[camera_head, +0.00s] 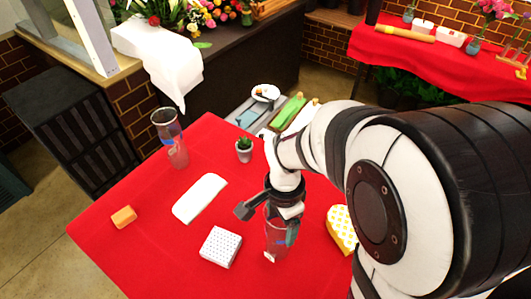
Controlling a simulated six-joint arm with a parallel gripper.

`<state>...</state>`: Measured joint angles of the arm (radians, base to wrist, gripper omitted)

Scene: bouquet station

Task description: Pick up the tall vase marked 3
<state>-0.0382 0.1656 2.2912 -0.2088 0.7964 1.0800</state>
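A tall clear glass vase (272,243) stands upright on the red table, directly below my gripper. It has a small pale mark low on its side and a bluish patch, but I cannot read a number. My gripper (270,209) is at the vase's upper part and hides its rim. I cannot tell whether the fingers touch the glass or how far apart they are. A second tall glass vase (171,140), with bluish and reddish tints, stands at the table's back left. No number is readable on it either.
The red table (130,255) also holds a white dotted box (221,247), a white cloth-like slab (200,198), an orange block (123,217), a small potted plant (244,150) and a yellow patterned item (342,228). Green-topped trays (289,112) lie behind. The left front is clear.

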